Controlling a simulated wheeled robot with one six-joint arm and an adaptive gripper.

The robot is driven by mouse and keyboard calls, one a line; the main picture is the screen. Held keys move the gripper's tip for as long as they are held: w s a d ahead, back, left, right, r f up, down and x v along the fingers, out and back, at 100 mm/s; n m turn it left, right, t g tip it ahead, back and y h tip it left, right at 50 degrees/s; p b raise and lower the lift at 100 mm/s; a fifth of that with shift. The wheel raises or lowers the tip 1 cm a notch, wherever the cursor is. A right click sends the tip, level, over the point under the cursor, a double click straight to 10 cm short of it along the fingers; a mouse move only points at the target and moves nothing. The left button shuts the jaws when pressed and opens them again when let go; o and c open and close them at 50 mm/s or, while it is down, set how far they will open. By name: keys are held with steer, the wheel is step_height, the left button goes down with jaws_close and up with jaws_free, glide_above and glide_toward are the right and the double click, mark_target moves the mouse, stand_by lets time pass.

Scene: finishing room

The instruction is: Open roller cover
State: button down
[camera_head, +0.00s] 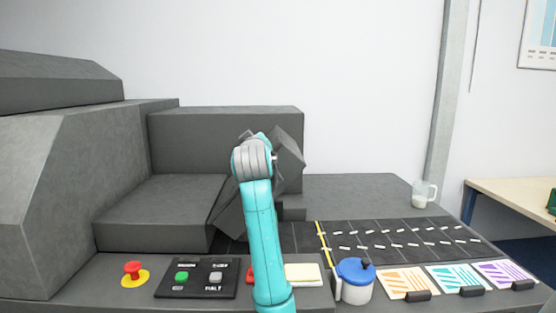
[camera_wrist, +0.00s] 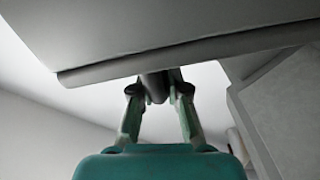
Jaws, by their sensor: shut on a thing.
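The roller cover (camera_wrist: 150,30) is a large grey panel that fills the top of the wrist view, with a rounded lip along its lower edge. My gripper (camera_wrist: 157,88) has its two fingers closed around a dark grey, rounded piece, seemingly the cover's handle (camera_wrist: 155,86), just under that lip. In the head view a tilted grey panel (camera_head: 290,148), likely the cover, shows behind my turquoise arm. My arm and wrist hide the fingers and most of the cover there.
The front ledge holds a red stop button (camera_head: 134,270), a black control panel (camera_head: 197,279), a cream pad (camera_head: 303,273), a blue-lidded pot (camera_head: 355,279) and colour cards (camera_head: 407,281). A dark conveyor (camera_head: 400,240) runs right. A glass mug (camera_head: 422,194) stands at the back right.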

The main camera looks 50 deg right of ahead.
steer(key=w+a+r+n, duration=0.2)
steer(key=w+a+n, duration=0.1)
steer(key=w+a, duration=0.2)
steer(key=w+a+r+n, duration=0.2)
steer(key=w+a+n, duration=0.1)
steer(key=w+a, duration=0.2)
steer(key=shift+w+a+r+n, duration=0.25)
steer(key=shift+w+n, duration=0.15)
steer(key=shift+w, duration=0.8)
steer(key=c, duration=1.2)
jaws_free()
steer(key=v, duration=1.2)
steer(key=shift+f, duration=0.1)
